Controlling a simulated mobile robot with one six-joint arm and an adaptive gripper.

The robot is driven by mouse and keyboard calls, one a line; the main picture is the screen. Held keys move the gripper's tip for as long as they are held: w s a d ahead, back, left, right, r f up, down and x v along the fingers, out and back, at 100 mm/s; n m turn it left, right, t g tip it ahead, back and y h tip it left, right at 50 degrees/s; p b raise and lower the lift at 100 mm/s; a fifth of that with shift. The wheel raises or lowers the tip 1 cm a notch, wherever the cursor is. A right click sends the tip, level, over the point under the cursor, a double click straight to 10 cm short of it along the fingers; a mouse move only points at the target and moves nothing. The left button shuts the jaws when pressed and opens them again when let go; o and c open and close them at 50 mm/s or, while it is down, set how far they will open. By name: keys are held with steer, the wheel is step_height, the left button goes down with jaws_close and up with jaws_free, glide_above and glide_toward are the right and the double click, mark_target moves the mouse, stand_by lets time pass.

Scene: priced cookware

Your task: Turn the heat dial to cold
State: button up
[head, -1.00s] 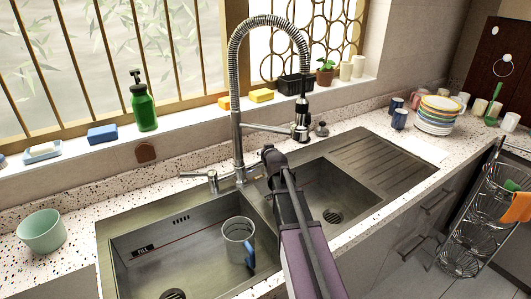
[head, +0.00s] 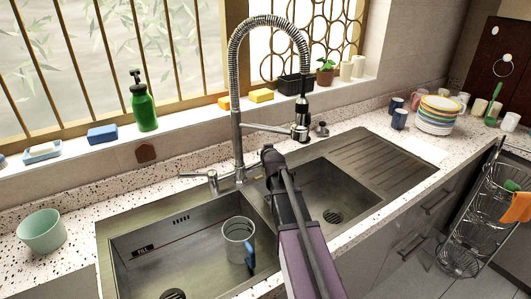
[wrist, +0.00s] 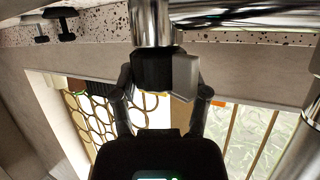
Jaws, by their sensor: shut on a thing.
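The chrome spring faucet (head: 237,145) stands behind the double sink (head: 340,222). Its small lever (head: 212,181) sticks out at the left of the base. My gripper (head: 268,155) is just right of the faucet column in the head view, hiding what is behind it. In the wrist view, which looks upside down, my gripper (wrist: 168,72) has its dark and grey fingertip parts close together at the end of a chrome cylinder (wrist: 152,22). I take this to be the heat dial; the fingers cover most of the grip and no markings show.
The spray head (head: 302,115) hangs close to the right of my gripper. A green soap bottle (head: 142,105) and sponges line the sill. Stacked plates (head: 437,115) and cups stand at the right. The drainboard (head: 382,160) is clear.

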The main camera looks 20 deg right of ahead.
steer(key=shift+m+h, duration=0.6)
steer(key=shift+h, duration=0.1)
stand_by(2.7)
steer(key=o, duration=1.1)
steer(key=shift+w+d, duration=0.1)
steer(key=shift+o, duration=0.2)
